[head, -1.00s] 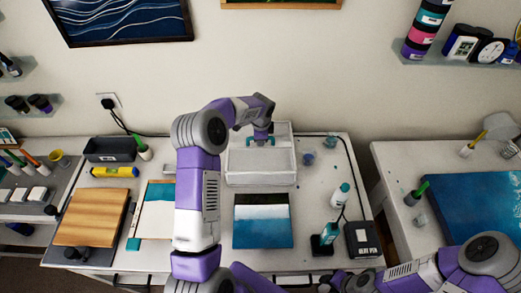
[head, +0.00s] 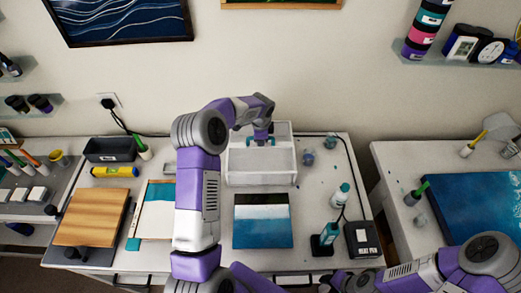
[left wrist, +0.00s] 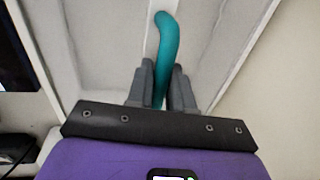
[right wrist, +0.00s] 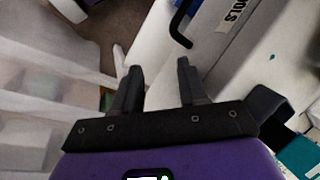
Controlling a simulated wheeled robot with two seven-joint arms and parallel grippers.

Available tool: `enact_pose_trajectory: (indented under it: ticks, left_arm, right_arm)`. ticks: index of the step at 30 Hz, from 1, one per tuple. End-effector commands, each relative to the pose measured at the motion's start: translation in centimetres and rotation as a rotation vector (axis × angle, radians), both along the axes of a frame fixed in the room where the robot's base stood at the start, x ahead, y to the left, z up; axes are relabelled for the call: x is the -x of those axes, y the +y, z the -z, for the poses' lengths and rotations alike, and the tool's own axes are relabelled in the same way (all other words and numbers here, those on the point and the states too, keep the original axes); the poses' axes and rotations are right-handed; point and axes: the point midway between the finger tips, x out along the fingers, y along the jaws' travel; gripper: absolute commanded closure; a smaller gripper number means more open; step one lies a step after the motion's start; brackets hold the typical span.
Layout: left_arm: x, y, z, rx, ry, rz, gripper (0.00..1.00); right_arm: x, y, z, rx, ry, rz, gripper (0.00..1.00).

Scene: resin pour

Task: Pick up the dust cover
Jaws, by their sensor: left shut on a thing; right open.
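The dust cover (head: 262,165) is a pale, box-like cover at the back middle of the workbench, against the wall. It has a teal handle (left wrist: 163,50) on top. My left gripper (head: 262,139) is above the cover in the head view. In the left wrist view its fingers (left wrist: 162,88) are shut on the teal handle. The cover looks upright; I cannot tell whether its lower edge touches the bench. My right gripper (right wrist: 157,78) is open and empty, low near the bench front and a drawer with a black pull.
A blue-and-white painted panel (head: 263,226) lies in front of the cover. A wooden board (head: 92,217) and a dark tray (head: 110,149) are at left.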

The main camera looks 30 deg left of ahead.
Motion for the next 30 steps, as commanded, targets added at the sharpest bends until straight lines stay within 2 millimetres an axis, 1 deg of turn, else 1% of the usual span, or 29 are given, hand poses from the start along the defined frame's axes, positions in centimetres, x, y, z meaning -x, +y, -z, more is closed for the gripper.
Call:
enact_pose_trajectory:
  ticks: [10,14,17,20,24,30]
  left_arm:
    - [-0.1,0.0,-0.2,0.0,-0.002,0.0,1.0]
    - [-0.1,0.0,-1.3,-0.001,-0.005,0.0,1.0]
    - [-0.2,0.0,-3.1,-0.002,-0.008,0.002,1.0]
    - [-0.2,0.0,-5.7,-0.002,-0.009,0.0,1.0]
    - [-0.1,0.0,-9.7,-0.002,-0.008,0.001,1.0]
    - [-0.1,0.0,-14.6,-0.001,-0.006,0.0,1.0]
  right_arm:
    - [0.0,0.0,0.0,0.0,0.0,0.0,0.57]
    - [0.0,0.0,0.0,0.0,0.0,0.0,0.57]
    - [0.0,0.0,0.1,0.0,0.0,0.0,0.57]
    - [0.0,0.0,0.1,0.0,0.0,0.0,0.57]
    - [0.0,0.0,0.0,0.0,0.0,0.0,0.57]
    - [0.0,0.0,-0.2,0.0,0.0,0.0,0.57]
